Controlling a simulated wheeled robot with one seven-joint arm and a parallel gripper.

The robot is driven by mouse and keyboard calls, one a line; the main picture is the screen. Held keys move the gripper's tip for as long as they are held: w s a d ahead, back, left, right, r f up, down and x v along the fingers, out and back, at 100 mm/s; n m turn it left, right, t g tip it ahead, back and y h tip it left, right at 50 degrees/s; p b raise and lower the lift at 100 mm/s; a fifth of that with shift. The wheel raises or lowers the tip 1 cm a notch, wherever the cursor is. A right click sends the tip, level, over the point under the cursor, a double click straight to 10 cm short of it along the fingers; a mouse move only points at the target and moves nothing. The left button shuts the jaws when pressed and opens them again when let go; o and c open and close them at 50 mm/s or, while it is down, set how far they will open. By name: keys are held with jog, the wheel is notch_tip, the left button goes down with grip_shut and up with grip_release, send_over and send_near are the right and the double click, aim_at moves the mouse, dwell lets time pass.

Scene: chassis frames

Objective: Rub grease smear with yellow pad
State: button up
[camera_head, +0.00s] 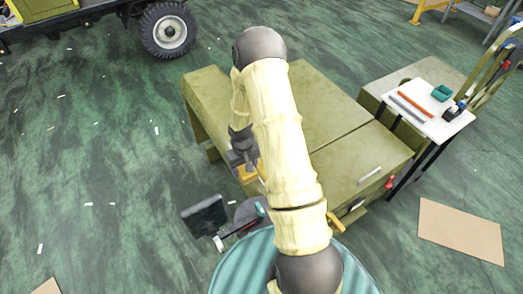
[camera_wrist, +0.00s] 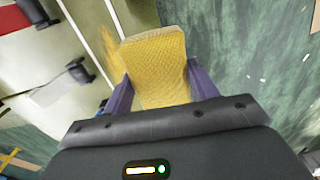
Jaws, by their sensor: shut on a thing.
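My gripper (camera_wrist: 160,95) is shut on the yellow pad (camera_wrist: 155,60), with one purple finger on each side of it in the wrist view. In the head view my gripper (camera_head: 246,165) is low at the near left part of the olive-green bench (camera_head: 320,108), and a bit of the yellow pad (camera_head: 250,175) shows below it. A yellowish smear (camera_wrist: 108,52) shows just left of the pad in the wrist view, on the pale green surface. Part of it may be hidden behind the pad. I cannot tell whether the pad touches the surface.
A dark chair (camera_head: 205,216) stands near the bench's front left. A small white table (camera_head: 430,108) with tools and a teal box stands at the right. A cardboard sheet (camera_head: 460,231) lies on the floor. A wheeled vehicle (camera_head: 167,32) is at the back left. Open floor lies left.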

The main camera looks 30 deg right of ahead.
jog(key=s+d+r+p, duration=0.2)
jog(key=d+r+p, duration=0.1)
jog(key=d+p, duration=0.2)
jog(key=shift+d, duration=0.4)
jog(key=shift+f, duration=0.1)
